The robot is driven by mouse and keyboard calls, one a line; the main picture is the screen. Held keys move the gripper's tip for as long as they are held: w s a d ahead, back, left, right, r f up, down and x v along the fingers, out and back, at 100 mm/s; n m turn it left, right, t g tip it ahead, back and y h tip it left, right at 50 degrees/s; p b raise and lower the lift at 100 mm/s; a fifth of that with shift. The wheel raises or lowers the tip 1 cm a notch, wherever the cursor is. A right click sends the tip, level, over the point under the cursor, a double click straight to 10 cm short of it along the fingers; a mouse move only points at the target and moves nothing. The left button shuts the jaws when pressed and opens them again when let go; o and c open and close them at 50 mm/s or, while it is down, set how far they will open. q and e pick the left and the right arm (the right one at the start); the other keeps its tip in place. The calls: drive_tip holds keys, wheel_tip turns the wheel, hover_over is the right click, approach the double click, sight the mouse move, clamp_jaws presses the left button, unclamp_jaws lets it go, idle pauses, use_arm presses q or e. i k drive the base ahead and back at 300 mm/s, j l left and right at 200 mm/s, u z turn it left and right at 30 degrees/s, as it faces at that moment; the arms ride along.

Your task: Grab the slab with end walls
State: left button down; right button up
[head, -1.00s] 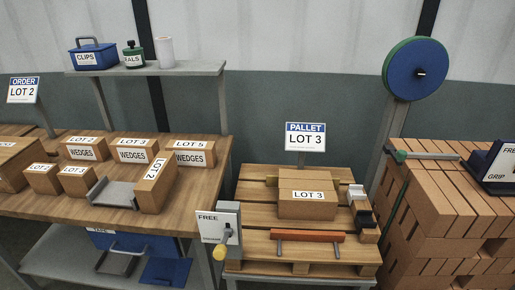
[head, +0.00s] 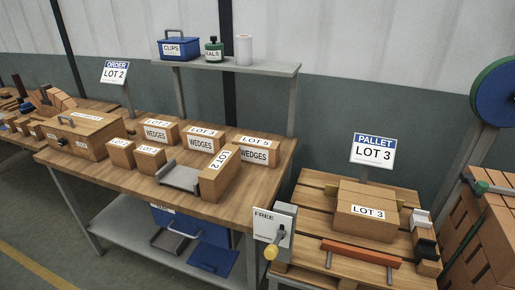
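A grey slab with raised end walls (head: 181,178) lies on the wooden workbench (head: 120,175), near its front edge, in the head view. Its flat middle is bare. A tilted brown box labelled LOT 2 (head: 216,180) stands close against its right end; I cannot tell whether they touch. Small lot boxes (head: 150,159) stand to its left, with a gap. Neither of my grippers shows in the head view.
Boxes marked WEDGES (head: 200,143) stand behind the slab. A large brown case (head: 82,140) is at the left of the bench. A raised shelf (head: 240,66) runs over the back.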

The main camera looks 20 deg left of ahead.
sight(172, 174)
drive_tip(key=j+z, duration=0.25)
drive_tip(key=j, duration=0.55)
drive_tip(key=k+j+z, duration=0.1)
drive_tip(key=j+z, duration=0.15)
drive_tip(key=j, duration=0.55)
